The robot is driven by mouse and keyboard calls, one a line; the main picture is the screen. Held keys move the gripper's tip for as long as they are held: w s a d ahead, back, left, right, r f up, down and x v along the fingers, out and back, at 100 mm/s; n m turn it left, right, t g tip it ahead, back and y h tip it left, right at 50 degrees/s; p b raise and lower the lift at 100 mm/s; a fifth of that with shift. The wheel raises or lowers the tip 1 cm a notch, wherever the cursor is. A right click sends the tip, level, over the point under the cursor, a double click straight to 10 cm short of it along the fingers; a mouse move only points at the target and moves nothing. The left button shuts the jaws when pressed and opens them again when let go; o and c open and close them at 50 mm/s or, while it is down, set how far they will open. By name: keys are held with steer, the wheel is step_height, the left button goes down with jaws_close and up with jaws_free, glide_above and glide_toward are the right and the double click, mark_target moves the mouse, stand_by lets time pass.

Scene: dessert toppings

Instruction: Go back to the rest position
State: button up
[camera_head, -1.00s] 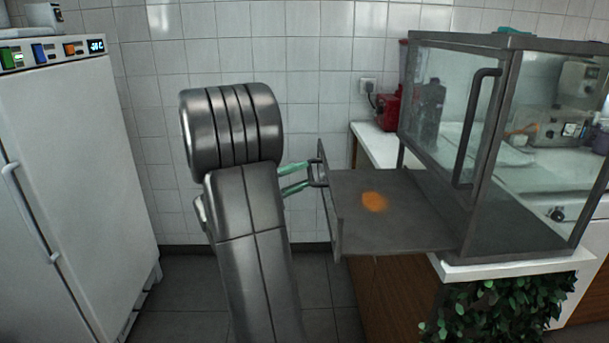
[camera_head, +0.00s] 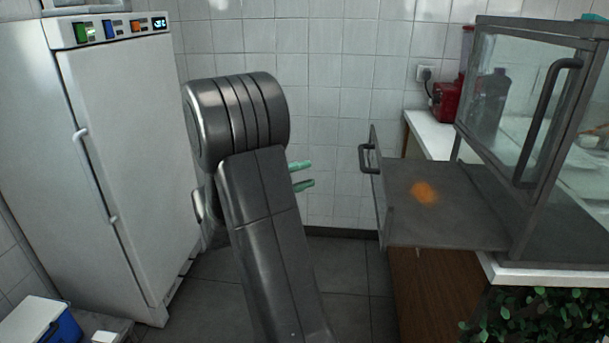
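My gripper (camera_head: 308,174) shows as two green fingertips sticking out to the right from behind my grey arm. The fingers are apart with nothing between them. The rest of the gripper is hidden behind the arm. To its right is the dark handle (camera_head: 364,160) of a pulled-out grey drawer (camera_head: 445,228); the fingertips are clear of the handle. An orange patch (camera_head: 424,193) lies on the drawer's flat surface.
A glass display case (camera_head: 530,110) stands above the drawer on the white counter (camera_head: 430,135). A white fridge (camera_head: 140,160) is at the left. A blue and white box (camera_head: 45,325) sits at the lower left. Green leaves (camera_head: 540,320) are at the lower right. Grey floor is open between.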

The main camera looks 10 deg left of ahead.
steer(key=shift+d, duration=0.1)
steer(key=x, duration=1.3)
steer(key=shift+w+d, duration=0.2)
steer(key=shift+d, duration=0.15)
